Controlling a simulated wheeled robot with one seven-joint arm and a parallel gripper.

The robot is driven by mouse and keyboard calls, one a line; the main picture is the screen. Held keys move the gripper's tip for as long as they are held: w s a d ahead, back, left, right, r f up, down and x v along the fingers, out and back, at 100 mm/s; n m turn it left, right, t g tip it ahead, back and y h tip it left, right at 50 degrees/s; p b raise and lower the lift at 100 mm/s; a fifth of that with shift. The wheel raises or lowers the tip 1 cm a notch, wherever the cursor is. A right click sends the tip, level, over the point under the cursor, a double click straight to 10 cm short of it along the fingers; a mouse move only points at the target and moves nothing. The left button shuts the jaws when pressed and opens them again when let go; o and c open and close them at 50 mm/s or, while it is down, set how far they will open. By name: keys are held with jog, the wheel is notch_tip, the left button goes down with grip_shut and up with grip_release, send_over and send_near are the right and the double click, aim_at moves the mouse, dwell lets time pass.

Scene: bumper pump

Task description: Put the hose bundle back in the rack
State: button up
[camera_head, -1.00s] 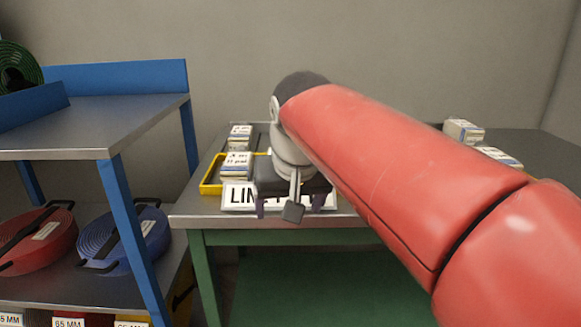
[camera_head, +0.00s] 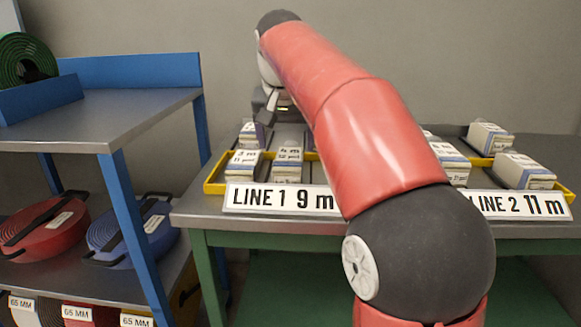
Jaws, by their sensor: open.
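Several white labelled blocks stand in a yellow tray (camera_head: 214,188) behind the LINE 1 9 m sign (camera_head: 283,198); one block (camera_head: 243,163) is at its left and another (camera_head: 288,161) beside it. I cannot tell which object is the hose bundle. Coiled hoses show on the blue-framed rack (camera_head: 127,215) at left: a red coil (camera_head: 45,232) and a blue coil (camera_head: 128,232) on the lower shelf, a green coil (camera_head: 25,62) on top. My gripper (camera_head: 262,130) is over the back of the LINE 1 tray, apparently empty, its fingertips partly hidden by blocks and arm.
A grey-topped bench with green legs (camera_head: 205,270) carries the trays. At right is the LINE 2 11 m sign (camera_head: 520,205) with more blocks (camera_head: 525,170). My red arm hides the bench middle. 65 MM labels (camera_head: 80,313) show below the rack shelf.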

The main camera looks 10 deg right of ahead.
aim_at(289, 154)
jog(key=x, duration=0.2)
jog(key=b+x, duration=0.1)
jog(key=x, duration=0.2)
jog(key=shift+d+f, duration=0.25)
jog(key=shift+f, duration=0.1)
jog(key=shift+r, duration=0.1)
jog(key=c, duration=1.3)
jog(key=shift+c, duration=0.2)
